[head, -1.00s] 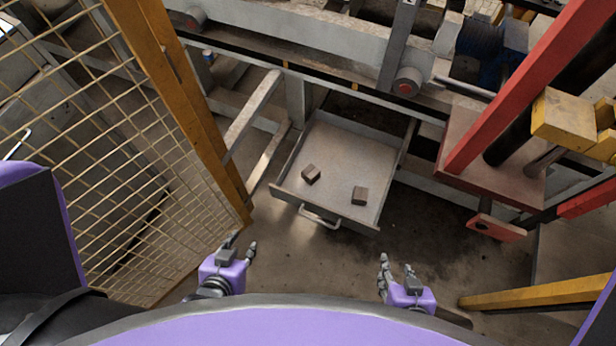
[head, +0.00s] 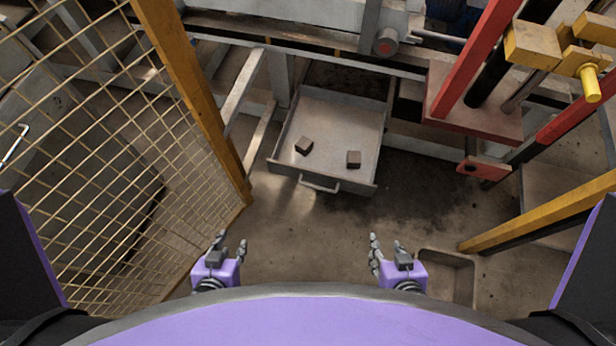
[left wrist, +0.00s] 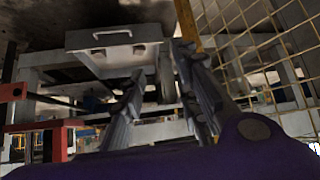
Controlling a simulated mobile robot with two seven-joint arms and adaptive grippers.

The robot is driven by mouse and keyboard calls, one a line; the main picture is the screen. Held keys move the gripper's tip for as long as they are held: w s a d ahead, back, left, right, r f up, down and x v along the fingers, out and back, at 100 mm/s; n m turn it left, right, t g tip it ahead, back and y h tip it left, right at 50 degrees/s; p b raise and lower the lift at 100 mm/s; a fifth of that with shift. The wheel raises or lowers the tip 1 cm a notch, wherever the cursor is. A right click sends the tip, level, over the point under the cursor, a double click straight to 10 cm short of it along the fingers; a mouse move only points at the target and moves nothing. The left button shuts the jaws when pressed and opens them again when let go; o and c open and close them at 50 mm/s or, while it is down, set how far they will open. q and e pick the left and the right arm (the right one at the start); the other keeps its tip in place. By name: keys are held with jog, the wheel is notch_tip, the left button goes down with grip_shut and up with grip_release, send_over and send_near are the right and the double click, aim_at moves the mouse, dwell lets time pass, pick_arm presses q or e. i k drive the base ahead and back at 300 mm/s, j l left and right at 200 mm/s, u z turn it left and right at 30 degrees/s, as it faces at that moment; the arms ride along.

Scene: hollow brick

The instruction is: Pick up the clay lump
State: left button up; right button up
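Two small brown blocks lie apart in an open grey drawer (head: 326,107), the left block (head: 304,145) turned askew and the right block (head: 353,159) squarer to the drawer. I cannot tell which, if either, is the clay lump. My left gripper (head: 232,243) is open and empty, below and left of the drawer in the head view. In the left wrist view its spread fingers (left wrist: 160,95) have nothing between them, and the drawer front (left wrist: 112,38) shows beyond, upside down. My right gripper (head: 387,243) is open and empty, below and right of the drawer.
A yellow mesh fence (head: 110,150) with an orange post stands on the left. Red and yellow machine parts (head: 475,100) and a yellow beam (head: 540,218) are on the right. An open box (head: 448,272) sits at lower right. Floor before the drawer is clear.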

aim_at(353, 159)
jog(key=i+z, duration=0.15)
jog(key=z, duration=0.2)
jog(key=i+l+z, duration=0.1)
jog(key=z, duration=0.25)
jog(key=i+z, duration=0.15)
jog(key=z, duration=0.2)
